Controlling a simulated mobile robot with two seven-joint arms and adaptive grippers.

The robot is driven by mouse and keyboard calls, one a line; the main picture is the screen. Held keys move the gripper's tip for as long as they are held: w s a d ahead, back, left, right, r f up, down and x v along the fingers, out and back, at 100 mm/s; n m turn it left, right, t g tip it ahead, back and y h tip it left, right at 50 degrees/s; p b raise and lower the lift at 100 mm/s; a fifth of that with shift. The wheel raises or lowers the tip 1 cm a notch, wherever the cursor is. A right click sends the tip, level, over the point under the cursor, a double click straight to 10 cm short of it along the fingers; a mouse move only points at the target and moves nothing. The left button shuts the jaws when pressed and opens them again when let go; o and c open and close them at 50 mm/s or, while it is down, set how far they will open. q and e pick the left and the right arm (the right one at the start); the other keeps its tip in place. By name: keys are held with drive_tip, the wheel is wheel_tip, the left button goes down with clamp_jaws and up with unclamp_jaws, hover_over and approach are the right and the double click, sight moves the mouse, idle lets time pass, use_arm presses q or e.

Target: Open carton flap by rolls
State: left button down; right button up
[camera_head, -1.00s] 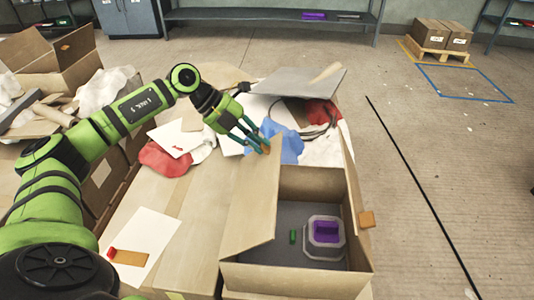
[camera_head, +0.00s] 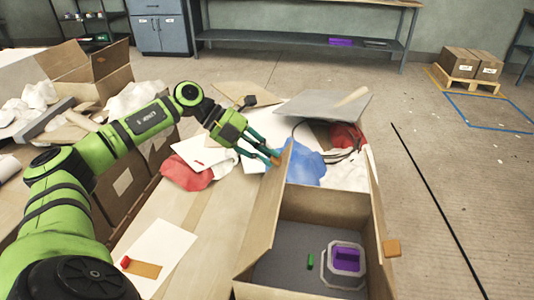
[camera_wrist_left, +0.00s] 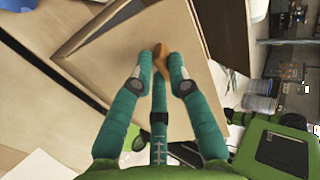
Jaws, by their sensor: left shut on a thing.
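The open carton (camera_head: 300,236) stands on the table in the head view, with a grey interior. Its left flap (camera_head: 268,200) stands up, leaning outward. My left gripper (camera_head: 274,158) is shut on an orange tab at the top corner of this flap. In the left wrist view its teal fingers (camera_wrist_left: 160,72) close around the orange tab (camera_wrist_left: 160,55) on the flap (camera_wrist_left: 150,30). Inside lie a purple-and-grey mould (camera_head: 345,262) and a small green piece (camera_head: 310,261). My right gripper is not in view.
A white sheet with a red piece (camera_head: 126,262) lies at the near left. More cartons (camera_head: 95,72) stand at the far left.

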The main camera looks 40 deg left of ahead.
use_arm(q)
drive_tip(key=shift+a+f, duration=0.15)
drive_tip(key=shift+f, duration=0.05)
drive_tip(key=c, duration=1.2)
unclamp_jaws()
drive_tip(key=shift+s, duration=0.1)
drive_tip(key=shift+r, duration=0.1)
drive_tip(key=v, duration=1.2)
